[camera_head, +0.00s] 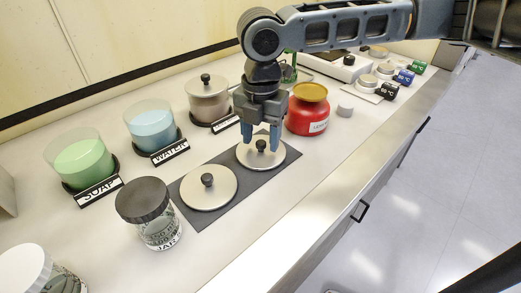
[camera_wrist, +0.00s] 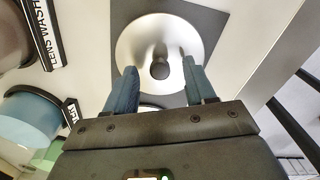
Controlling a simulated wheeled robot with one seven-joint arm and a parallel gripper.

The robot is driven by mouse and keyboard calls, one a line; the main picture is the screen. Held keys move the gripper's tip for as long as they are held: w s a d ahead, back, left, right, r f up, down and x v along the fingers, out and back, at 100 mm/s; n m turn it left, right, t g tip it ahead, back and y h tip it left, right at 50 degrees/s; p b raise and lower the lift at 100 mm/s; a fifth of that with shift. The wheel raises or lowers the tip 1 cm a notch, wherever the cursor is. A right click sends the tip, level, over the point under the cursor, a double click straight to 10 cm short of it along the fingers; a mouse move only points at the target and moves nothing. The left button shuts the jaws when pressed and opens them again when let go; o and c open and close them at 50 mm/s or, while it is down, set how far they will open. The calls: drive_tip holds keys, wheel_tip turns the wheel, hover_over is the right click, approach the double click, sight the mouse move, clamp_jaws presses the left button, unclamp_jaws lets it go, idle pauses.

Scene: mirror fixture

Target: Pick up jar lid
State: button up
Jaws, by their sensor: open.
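Two round silver jar lids with black knobs lie on a dark grey mat (camera_head: 198,219). The near lid (camera_head: 209,191) lies at the mat's left end, and the far lid (camera_head: 283,155) at its right end. My gripper (camera_head: 262,148) is over the far lid, with its blue fingers on either side of the knob in the head view. In the wrist view the fingers (camera_wrist: 160,85) are apart with nothing held between them, and the far lid (camera_wrist: 140,50) with its knob (camera_wrist: 159,70) shows beyond them. Whether the fingertips touch the lid is not clear.
A red jar (camera_head: 307,115) with a yellow lid stands right of my gripper. A jar with a dark lid (camera_head: 143,200) stands left of the mat. Green (camera_head: 84,163), blue (camera_head: 152,130) and brownish (camera_head: 207,104) containers line the back. The counter's front strip (camera_head: 270,235) is clear.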

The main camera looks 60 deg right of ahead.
drive_tip(key=shift+f, duration=0.35)
drive_tip(key=shift+c, duration=0.2)
clamp_jaws()
